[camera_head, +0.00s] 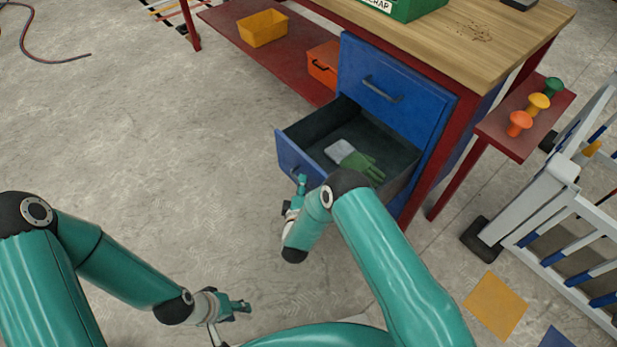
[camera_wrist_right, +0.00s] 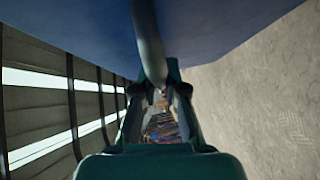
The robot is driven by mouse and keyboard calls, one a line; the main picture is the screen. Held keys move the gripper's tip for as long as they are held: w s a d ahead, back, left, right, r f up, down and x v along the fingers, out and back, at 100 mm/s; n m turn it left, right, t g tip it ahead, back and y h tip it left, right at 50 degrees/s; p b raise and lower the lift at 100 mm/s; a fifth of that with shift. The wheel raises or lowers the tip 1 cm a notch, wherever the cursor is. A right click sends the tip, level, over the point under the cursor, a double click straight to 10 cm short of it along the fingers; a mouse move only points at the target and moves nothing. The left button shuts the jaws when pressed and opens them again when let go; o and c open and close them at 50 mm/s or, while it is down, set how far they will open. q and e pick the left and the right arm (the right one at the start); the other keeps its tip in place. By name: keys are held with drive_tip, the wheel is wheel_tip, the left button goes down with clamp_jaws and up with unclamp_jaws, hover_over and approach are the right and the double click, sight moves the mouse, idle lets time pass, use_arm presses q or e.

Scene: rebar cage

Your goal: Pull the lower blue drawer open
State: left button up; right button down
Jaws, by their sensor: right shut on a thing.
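The lower blue drawer (camera_head: 296,159) stands pulled out from the workbench cabinet. Its dark interior holds a green glove (camera_head: 362,166) and a pale grey item (camera_head: 340,149). My right gripper (camera_head: 299,187) is at the drawer's front, partly hidden by my right arm. In the right wrist view, my right gripper (camera_wrist_right: 160,98) is shut on the dark bar handle (camera_wrist_right: 149,45), in front of the blue drawer face (camera_wrist_right: 220,30). My left gripper (camera_head: 238,306) is low over the floor, away from the drawer; its finger gap is too small to judge.
The upper blue drawer (camera_head: 392,88) is closed. The wooden bench top (camera_head: 480,40) carries a green scrap box (camera_head: 405,8). Yellow (camera_head: 262,28) and orange (camera_head: 323,63) bins sit on the red shelf. A white barrier (camera_head: 545,205) stands at right. The floor left of the drawer is clear.

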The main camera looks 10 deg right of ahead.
drive_tip(key=shift+s+a+f, duration=0.2)
drive_tip(key=shift+s+f, duration=0.1)
drive_tip(key=c, duration=1.3)
unclamp_jaws()
drive_tip(key=shift+o, duration=0.5)
drive_tip(key=shift+w+r, duration=0.15)
drive_tip(key=v, duration=1.2)
